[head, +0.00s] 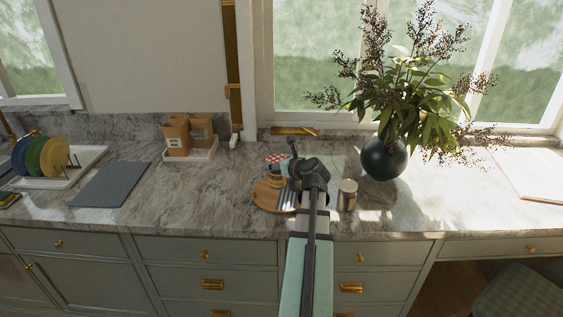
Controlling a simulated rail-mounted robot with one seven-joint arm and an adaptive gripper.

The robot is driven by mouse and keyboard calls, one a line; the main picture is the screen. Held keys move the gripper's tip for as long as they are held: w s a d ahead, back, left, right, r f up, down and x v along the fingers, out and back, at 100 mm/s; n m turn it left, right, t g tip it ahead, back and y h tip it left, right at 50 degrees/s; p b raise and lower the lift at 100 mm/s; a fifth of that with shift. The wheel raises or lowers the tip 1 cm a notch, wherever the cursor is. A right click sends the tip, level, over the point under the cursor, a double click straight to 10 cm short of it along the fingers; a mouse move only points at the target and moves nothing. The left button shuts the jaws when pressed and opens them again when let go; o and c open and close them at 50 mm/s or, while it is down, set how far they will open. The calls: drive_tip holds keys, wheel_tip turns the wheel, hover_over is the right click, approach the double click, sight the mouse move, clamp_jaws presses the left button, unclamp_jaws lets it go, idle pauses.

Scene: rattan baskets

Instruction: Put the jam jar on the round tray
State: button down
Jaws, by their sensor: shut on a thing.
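The jam jar (275,181) has a red-and-white checkered lid and is partly hidden by my gripper. My gripper (285,170) is shut on the jar, at its right side. The round wooden tray (263,195) is on the counter, with the jar over its back part in the picture. I cannot tell whether the jar's base touches the tray. My arm hides the tray's right side.
A metal-coloured canister (347,194) stands just right of my arm. A dark round vase (384,160) with branches is farther right. A white tray (190,154) with brown containers, a grey mat (110,184) and a plate rack (58,172) lie left. Marble counter (205,190) is clear between.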

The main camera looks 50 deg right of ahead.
sight(279, 180)
drive_tip(key=shift+f+b, duration=3.3)
drive_tip(key=shift+b, duration=0.1)
drive_tip(key=shift+f, duration=0.55)
drive_tip(key=shift+c, duration=1.2)
unclamp_jaws()
drive_tip(key=shift+o, duration=0.7)
drive_tip(key=shift+s, duration=0.15)
